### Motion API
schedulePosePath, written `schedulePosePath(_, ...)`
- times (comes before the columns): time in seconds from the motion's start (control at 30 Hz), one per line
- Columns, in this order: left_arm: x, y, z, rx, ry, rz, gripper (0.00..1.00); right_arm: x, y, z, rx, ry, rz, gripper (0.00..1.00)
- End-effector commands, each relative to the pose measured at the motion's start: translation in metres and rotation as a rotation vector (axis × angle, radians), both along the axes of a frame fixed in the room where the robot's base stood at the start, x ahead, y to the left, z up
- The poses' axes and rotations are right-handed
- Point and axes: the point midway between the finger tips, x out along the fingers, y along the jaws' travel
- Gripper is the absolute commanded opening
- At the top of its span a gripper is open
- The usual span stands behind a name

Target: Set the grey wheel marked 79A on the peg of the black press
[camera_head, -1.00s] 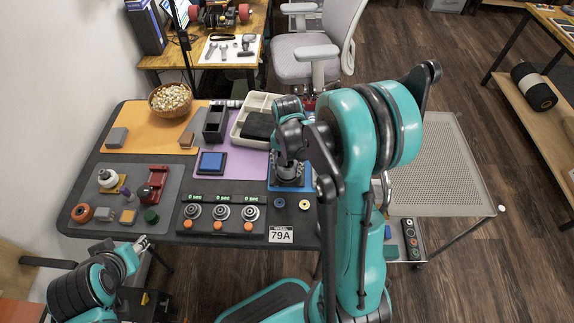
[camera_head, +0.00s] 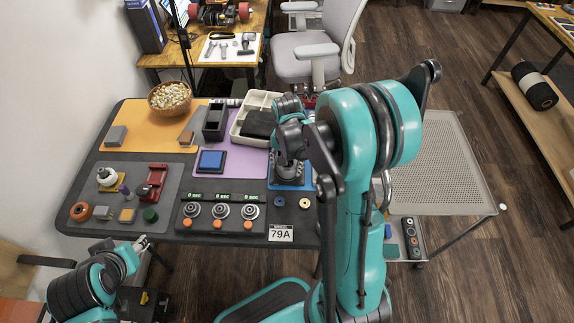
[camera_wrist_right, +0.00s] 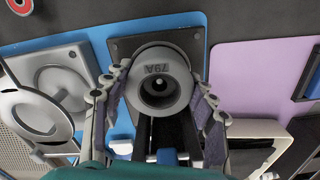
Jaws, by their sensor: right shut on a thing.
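The grey wheel (camera_wrist_right: 160,80) marked 79A is between the two fingers of my right gripper (camera_wrist_right: 160,100) in the right wrist view. The gripper is shut on it. The wheel's mark and dark centre hole face the camera. The black press (camera_wrist_right: 195,48) shows as a dark plate behind the wheel, on the blue mat. In the head view my right gripper (camera_head: 289,160) is over the blue mat, partly hidden by my arm. My left gripper (camera_head: 142,243) is by the table's front edge; its jaw opening is unclear.
A 79A label (camera_head: 280,233) lies at the table's front edge. A panel (camera_head: 222,212) with dials stands left of it. A blue pad (camera_head: 211,161), a cream tray (camera_head: 242,132) and a bowl (camera_head: 170,96) are farther back. A grey fixture (camera_wrist_right: 50,85) is close beside the press.

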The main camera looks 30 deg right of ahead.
Motion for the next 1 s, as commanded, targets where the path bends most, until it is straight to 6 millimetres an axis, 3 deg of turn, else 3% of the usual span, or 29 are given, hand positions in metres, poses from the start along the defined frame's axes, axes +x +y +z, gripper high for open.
schedulePosePath(0.67,0.0,0.0,-0.0032,0.0,0.0,0.0,0.4,0.0009,-0.0006,-0.0031,-0.001,-0.002,-0.001,0.24)
schedulePosePath(0.7,0.0,0.0,-0.0029,0.0,0.0,0.0,0.4,0.0009,-0.0006,-0.0028,-0.001,-0.002,-0.001,0.65)
schedulePosePath(0.77,0.0,0.0,-0.0028,0.0,0.0,0.0,0.4,0.0009,-0.0006,-0.0027,-0.001,-0.002,-0.001,0.81)
schedulePosePath(1.0,0.0,0.0,-0.0027,0.0,0.0,0.0,0.4,0.0009,-0.0006,-0.0026,-0.001,-0.002,-0.001,0.81)
